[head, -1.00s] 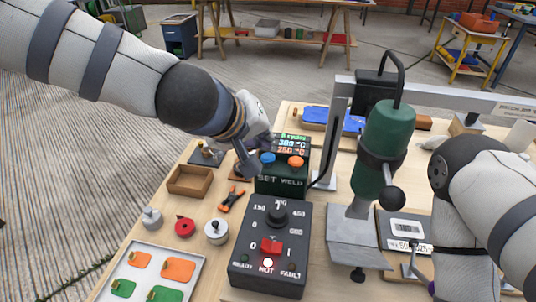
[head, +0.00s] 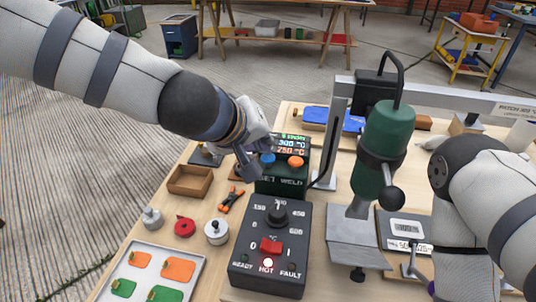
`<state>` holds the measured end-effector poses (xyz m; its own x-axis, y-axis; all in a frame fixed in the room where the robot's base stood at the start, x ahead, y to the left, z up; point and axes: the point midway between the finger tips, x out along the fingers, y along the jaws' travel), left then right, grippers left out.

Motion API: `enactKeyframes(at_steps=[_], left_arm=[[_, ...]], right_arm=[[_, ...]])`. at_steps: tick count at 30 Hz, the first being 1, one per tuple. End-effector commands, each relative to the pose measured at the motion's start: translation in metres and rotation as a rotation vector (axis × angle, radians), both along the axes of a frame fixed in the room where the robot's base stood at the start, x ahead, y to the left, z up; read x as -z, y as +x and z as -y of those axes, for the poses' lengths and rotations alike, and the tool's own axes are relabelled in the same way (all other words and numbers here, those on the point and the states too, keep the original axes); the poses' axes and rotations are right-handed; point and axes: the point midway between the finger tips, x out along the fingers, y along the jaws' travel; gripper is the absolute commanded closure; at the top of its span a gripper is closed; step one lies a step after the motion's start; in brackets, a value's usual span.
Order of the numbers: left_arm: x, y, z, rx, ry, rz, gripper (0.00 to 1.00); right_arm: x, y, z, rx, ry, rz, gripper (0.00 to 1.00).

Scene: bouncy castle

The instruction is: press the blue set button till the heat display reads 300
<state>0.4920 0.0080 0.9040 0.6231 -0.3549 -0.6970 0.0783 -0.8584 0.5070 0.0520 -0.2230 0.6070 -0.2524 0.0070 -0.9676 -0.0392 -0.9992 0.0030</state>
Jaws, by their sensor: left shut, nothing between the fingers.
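The dark green control box (head: 281,186) labelled SET and WELD stands on the wooden bench. A blue button (head: 267,158) is on its left and an orange button (head: 296,161) on its right. The display (head: 290,145) behind them shows a blue line that seems to read 300 °C and an orange line below, perhaps 250 °C; the digits are small. My left gripper (head: 249,172) is shut and empty, pointing down just left of the blue button. I cannot tell whether it touches the button. My right arm is at the right; its gripper is out of view.
A black box with a dial (head: 277,215) and red switch stands in front. A green press (head: 386,140) stands to the right. A wooden tray (head: 190,181), orange clip (head: 231,199), small weights and a metal tray (head: 193,252) of coloured pieces lie left.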

Motion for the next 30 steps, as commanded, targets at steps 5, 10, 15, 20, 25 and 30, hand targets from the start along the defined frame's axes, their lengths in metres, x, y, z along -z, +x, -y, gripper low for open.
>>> enactKeyframes(at_steps=[5,10,15,20,25,30], left_arm=[[0.0003,0.0001,0.0001,0.001,0.000,0.002,1.00],[0.0007,0.0001,0.0001,0.000,0.001,0.001,1.00],[0.0029,0.0000,-0.0001,0.000,0.000,0.000,1.00],[0.0049,0.0000,-0.0001,-0.001,0.001,0.000,1.00],[0.0070,0.0000,-0.0001,-0.001,0.001,0.000,1.00],[0.0091,0.0001,-0.0001,-0.001,0.001,0.000,1.00]], right_arm=[[-0.0001,0.0000,0.0000,0.000,0.000,0.000,0.60],[0.0001,-0.0001,0.0000,0.000,0.000,0.000,0.60],[0.0007,-0.0007,0.0000,0.000,0.000,-0.003,0.60],[0.0014,-0.0014,0.0000,0.000,0.000,-0.005,0.60],[0.0020,-0.0021,0.0000,0.000,0.000,-0.007,0.60],[0.0027,-0.0028,0.0000,0.000,0.000,-0.010,0.60]])
